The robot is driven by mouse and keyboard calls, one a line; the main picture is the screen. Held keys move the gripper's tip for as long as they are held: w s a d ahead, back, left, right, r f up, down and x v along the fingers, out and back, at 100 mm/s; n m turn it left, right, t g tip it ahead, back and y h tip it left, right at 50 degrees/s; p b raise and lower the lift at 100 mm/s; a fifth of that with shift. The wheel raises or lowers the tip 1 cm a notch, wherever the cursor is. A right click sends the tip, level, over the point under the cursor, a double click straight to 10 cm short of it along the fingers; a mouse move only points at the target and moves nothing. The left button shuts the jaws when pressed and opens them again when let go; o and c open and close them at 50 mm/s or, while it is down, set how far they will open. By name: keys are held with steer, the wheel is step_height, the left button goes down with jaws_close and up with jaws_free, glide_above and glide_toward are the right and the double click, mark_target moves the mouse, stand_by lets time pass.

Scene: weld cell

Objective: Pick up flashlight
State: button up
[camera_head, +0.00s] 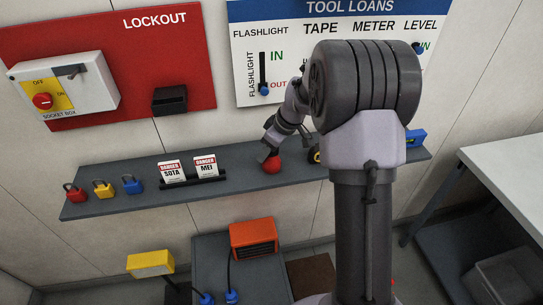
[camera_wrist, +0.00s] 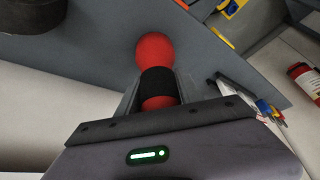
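The flashlight shows in the wrist view (camera_wrist: 154,52) as a red rounded end, a black band and more red below. In the head view its red part (camera_head: 271,167) is at the grey shelf, under my gripper (camera_head: 269,154). My gripper's fingers (camera_wrist: 160,84) lie on both sides of the black band, very close to it. I cannot tell whether they press on it or leave a small gap. The lower part of the flashlight is hidden behind the gripper body. Whether it touches the shelf is unclear.
The grey shelf (camera_head: 232,179) also bears red, yellow and blue padlocks (camera_head: 103,189), two danger tags (camera_head: 188,169) and, right of my arm, a blue tool (camera_head: 416,138). The tool board (camera_head: 241,70) hangs behind. An orange box (camera_head: 253,238) stands below the shelf.

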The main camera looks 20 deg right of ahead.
jaws_close()
